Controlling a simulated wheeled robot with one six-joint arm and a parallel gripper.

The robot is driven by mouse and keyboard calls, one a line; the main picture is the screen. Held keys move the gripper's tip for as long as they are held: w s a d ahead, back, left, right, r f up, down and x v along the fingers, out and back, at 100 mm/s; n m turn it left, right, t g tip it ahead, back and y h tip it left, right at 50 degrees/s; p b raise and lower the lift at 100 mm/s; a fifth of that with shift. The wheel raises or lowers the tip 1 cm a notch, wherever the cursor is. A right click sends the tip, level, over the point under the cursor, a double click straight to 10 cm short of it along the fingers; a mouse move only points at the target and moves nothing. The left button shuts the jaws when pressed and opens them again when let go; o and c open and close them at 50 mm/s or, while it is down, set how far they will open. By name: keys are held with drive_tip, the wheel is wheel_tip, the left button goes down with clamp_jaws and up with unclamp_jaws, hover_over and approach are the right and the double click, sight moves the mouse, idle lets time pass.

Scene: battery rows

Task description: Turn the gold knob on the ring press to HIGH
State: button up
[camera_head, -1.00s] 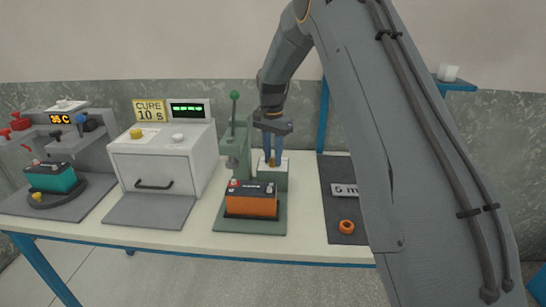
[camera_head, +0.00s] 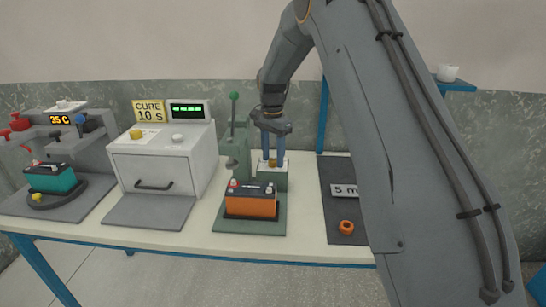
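The ring press is green, with a lever that ends in a green ball (camera_head: 235,96) and a flat green base (camera_head: 225,222). An orange battery (camera_head: 250,200) sits on the base. To the right of the press column stands a green box (camera_head: 272,181) with a pale top. The gold knob (camera_head: 272,162) is on that top, small and partly hidden. My gripper (camera_head: 273,158) points down over the box, its two blue fingers on either side of the knob. Whether they touch the knob is too small to tell. The knob's markings cannot be read.
A white cure oven (camera_head: 165,165) with its own gold knob stands left of the press. Further left is a grey station with a teal battery (camera_head: 50,178). On the right, a dark mat (camera_head: 332,180) holds an orange ring (camera_head: 346,227), partly behind my arm.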

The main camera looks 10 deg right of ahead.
sight(272, 159)
wheel_tip(272, 159, up, 8)
drive_tip(key=shift+f+b, duration=0.1)
drive_tip(key=shift+b, duration=0.8)
